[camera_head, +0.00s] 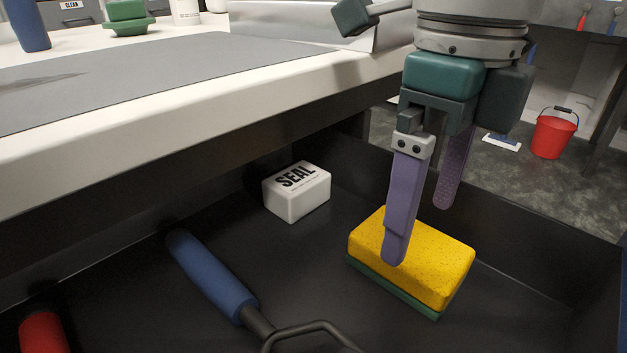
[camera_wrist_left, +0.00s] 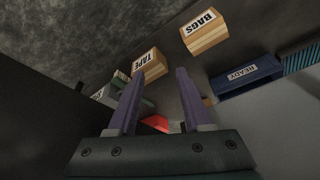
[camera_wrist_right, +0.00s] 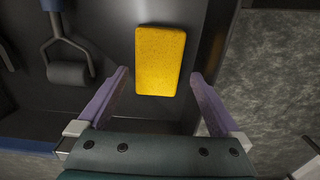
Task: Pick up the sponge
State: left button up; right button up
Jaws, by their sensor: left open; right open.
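The sponge (camera_head: 425,262) is a yellow block with a green underside. It lies in a dark open drawer, towards the right side. My right gripper (camera_head: 420,225) is open above the sponge, with its purple fingers pointing down. One finger overlaps the sponge in the head view. In the right wrist view the sponge (camera_wrist_right: 160,60) shows upright between and beyond the open fingertips (camera_wrist_right: 160,75), with nothing held. My left gripper (camera_wrist_left: 155,78) is open and empty in its wrist view and is not seen in the head view.
The drawer also holds a white SEAL box (camera_head: 297,193), a blue-handled tool (camera_head: 212,277) and a red handle (camera_head: 42,335). The white worktop (camera_head: 200,100) overhangs on the left. A red bucket (camera_head: 555,135) stands on the floor. Boxes marked BAGS (camera_wrist_left: 204,32) and TAPE (camera_wrist_left: 149,66) show in the left wrist view.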

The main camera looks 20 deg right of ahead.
aim_at(413, 241)
jog(key=f+b, duration=0.1)
jog(key=f, duration=0.1)
jog(key=f+b, duration=0.1)
jog(key=f, duration=0.2)
jog(key=shift+a, duration=0.2)
jog(key=shift+r, duration=0.15)
jog(key=shift+c, duration=0.5)
jog(key=c, duration=1.1)
jog(key=shift+o, duration=0.2)
notch_tip(413, 241, up, 20)
jog(key=p, duration=0.7)
jog(key=shift+p, duration=0.4)
